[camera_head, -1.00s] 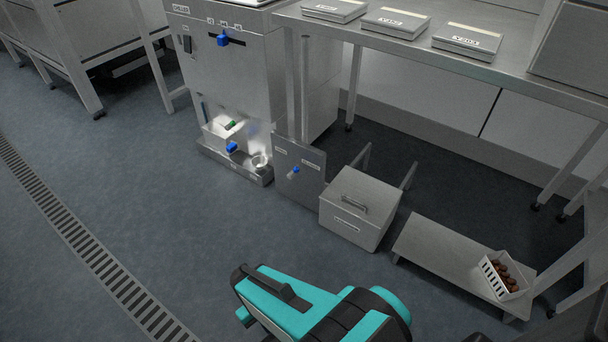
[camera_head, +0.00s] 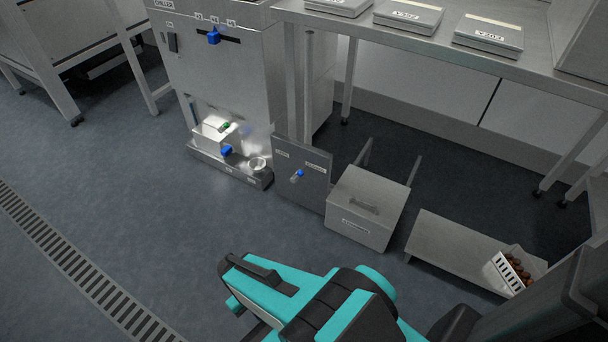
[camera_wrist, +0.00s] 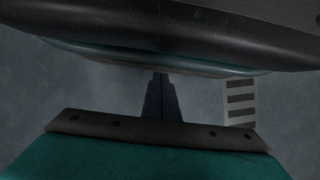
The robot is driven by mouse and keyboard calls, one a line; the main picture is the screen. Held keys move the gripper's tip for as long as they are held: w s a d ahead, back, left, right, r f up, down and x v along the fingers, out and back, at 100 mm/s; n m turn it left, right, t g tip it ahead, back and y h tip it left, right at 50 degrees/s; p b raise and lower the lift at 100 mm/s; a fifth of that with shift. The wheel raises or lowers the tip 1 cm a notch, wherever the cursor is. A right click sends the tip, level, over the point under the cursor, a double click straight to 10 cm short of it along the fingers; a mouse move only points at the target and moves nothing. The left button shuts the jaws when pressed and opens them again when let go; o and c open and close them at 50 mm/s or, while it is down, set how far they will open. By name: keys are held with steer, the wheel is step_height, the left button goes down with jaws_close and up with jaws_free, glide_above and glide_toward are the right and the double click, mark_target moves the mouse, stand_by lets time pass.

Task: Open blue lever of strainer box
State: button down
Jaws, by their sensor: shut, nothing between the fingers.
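A small pale metal box (camera_head: 210,136) stands on the ledge at the foot of the chiller cabinet, with a blue lever (camera_head: 227,151) on its front and a small green part on top. A second blue-tipped lever (camera_head: 298,175) sits on a grey upright panel (camera_head: 315,192) to its right. No label that I can read names either as the strainer box. My gripper (camera_wrist: 160,82) shows in the wrist view as narrow dark fingers, shut and empty over the floor. In the head view my teal arm is at the bottom, well apart from both levers; the fingertips are not visible there.
A blue slider knob (camera_head: 213,37) is on the chiller cabinet (camera_head: 225,75). A lidded metal box (camera_head: 365,205) and a low bench (camera_head: 450,250) with a white basket (camera_head: 501,273) of dates stand right. A floor drain (camera_head: 75,270) runs left. Open floor lies between.

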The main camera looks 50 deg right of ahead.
steer(key=shift+w, duration=0.25)
steer(key=shift+w+d, duration=0.1)
steer(key=shift+w, duration=0.05)
steer(key=w+d+r+m+t+y+b, duration=0.1)
steer(key=w+d+r+m+t+y, duration=0.25)
steer(key=w+d+m, duration=0.5)
steer(key=w+d+r+m+t+y, duration=0.25)
steer(key=w+d+m+t, duration=0.3)
steer(key=d+m, duration=0.55)
steer(key=s+d+r+m+t+h, duration=0.1)
steer(key=d+r+m+t, duration=0.2)
steer(key=d, duration=0.6)
steer(key=s+d+r+m+t+h, duration=0.2)
steer(key=d+r+m, duration=0.2)
steer(key=d+m, duration=0.3)
steer(key=s+d+r+m+t+h, duration=0.1)
steer(key=d+m, duration=0.5)
steer(key=d, duration=0.7)
step_height(320, 180, up, 3)
steer(key=s+t+b, duration=0.1)
steer(key=t, duration=0.1)
steer(key=shift+d+f+t+h, duration=0.15)
steer(key=shift+t+h, duration=0.15)
